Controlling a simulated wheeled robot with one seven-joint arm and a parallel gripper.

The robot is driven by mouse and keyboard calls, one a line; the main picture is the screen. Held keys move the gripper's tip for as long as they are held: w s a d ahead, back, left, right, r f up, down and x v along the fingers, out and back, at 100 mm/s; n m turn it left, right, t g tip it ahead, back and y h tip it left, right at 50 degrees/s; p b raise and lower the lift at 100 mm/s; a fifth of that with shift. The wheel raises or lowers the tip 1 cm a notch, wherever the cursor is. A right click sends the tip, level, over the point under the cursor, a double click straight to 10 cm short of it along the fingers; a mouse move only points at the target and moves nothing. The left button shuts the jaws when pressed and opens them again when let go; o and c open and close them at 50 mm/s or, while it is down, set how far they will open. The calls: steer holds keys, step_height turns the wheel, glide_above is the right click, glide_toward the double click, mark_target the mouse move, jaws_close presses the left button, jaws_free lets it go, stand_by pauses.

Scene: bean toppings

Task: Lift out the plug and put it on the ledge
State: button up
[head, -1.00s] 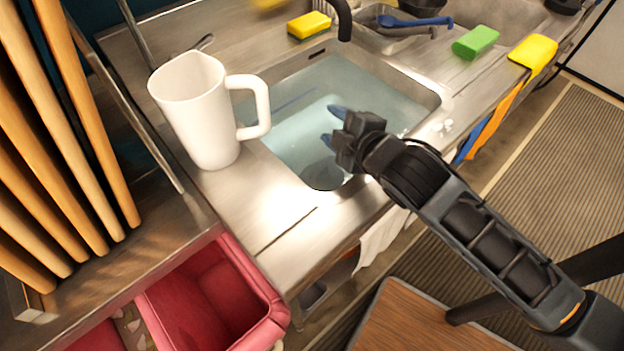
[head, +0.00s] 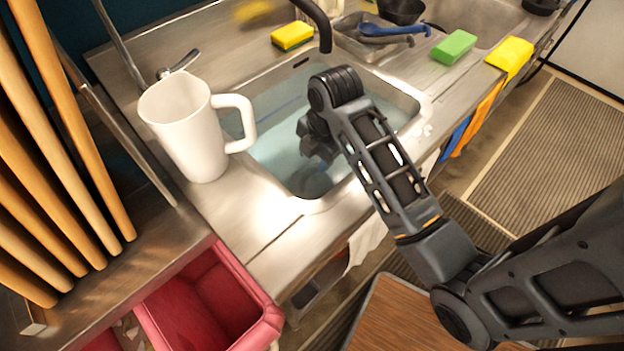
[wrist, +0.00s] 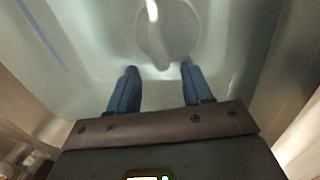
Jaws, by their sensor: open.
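The sink basin (head: 268,150) holds cloudy, bluish water. A dark round disc, apparently the plug (head: 312,182), lies low in the water near the basin's front corner. In the wrist view the round plug (wrist: 178,38) lies just beyond my fingertips, with a pale upright streak over it that may be its handle or a reflection. My gripper (wrist: 159,72) is open, its two blue fingers apart with nothing between them. In the head view my gripper (head: 312,150) points down into the basin, fingers mostly hidden. The steel ledge (head: 235,205) runs beside the basin.
A white jug (head: 190,130) stands on the ledge left of the basin. A black faucet (head: 322,25) arches over the back. A yellow sponge (head: 292,36), green sponge (head: 454,47) and yellow cloth (head: 510,55) lie around. A pink bin (head: 215,305) is below.

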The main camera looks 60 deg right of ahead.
mark_target(312, 168)
steer(key=shift+w+d+f+p, duration=0.15)
steer(key=shift+w+f, duration=0.15)
steer(key=shift+f, duration=0.95)
steer(key=shift+w+d+f+p, duration=0.15)
steer(key=shift+w+f, duration=0.1)
steer(key=shift+f, duration=0.95)
steer(key=shift+w+d+f+p, duration=0.15)
steer(key=shift+w+f, duration=0.15)
steer(key=shift+f, duration=0.95)
jaws_close()
